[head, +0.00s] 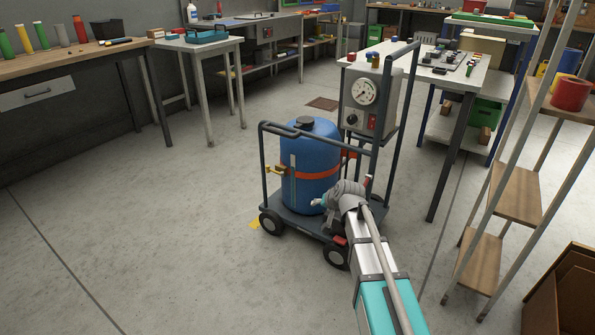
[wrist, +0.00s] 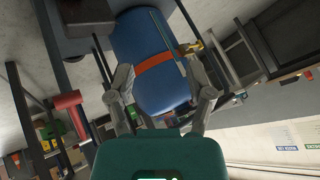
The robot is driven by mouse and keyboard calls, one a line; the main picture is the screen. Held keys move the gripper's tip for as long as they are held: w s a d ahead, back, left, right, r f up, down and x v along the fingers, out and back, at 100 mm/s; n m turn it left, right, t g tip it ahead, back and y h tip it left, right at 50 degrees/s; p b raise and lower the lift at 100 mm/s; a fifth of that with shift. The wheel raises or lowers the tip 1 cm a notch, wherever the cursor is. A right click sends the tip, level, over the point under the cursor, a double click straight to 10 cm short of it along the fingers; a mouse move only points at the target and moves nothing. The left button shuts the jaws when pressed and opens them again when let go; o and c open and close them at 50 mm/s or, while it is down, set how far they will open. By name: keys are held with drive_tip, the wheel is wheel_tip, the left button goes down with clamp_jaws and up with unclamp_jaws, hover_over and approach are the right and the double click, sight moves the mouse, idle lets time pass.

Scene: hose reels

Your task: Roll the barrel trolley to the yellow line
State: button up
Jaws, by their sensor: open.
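The barrel trolley (head: 290,222) is a dark frame on wheels, with a blue barrel (head: 312,160) upright on its deck. The barrel has an orange band and a dark cap. A grey box (head: 361,100) with a round gauge is on the trolley's tall right-hand frame. My gripper (head: 325,201) is low by the barrel's front right side. In the wrist view my gripper (wrist: 161,85) is open, with the blue barrel (wrist: 150,55) beyond its fingers. I cannot tell whether they touch.
Workbenches (head: 75,62) line the left and back walls. A white table (head: 455,78) stands close behind the trolley on the right. A wooden-shelf rack (head: 515,195) and a brown box (head: 565,290) are at the right. The floor to the left is clear.

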drive_tip(key=s+d+g+h+p, duration=0.1)
drive_tip(key=s+d+g, duration=0.1)
drive_tip(key=s+d, duration=0.3)
drive_tip(key=s+d+g+h+p, duration=0.1)
drive_tip(key=s+d, duration=0.4)
drive_tip(key=s, duration=0.6)
drive_tip(key=s+d+f+n+g+h+p, duration=0.1)
drive_tip(key=s+d+g, duration=0.3)
drive_tip(key=s, duration=0.5)
drive_tip(key=shift+d+h, duration=0.6)
drive_tip(key=shift+h, duration=0.1)
drive_tip(key=shift+f, duration=0.1)
drive_tip(key=shift+c, duration=0.8)
drive_tip(key=shift+w, duration=0.1)
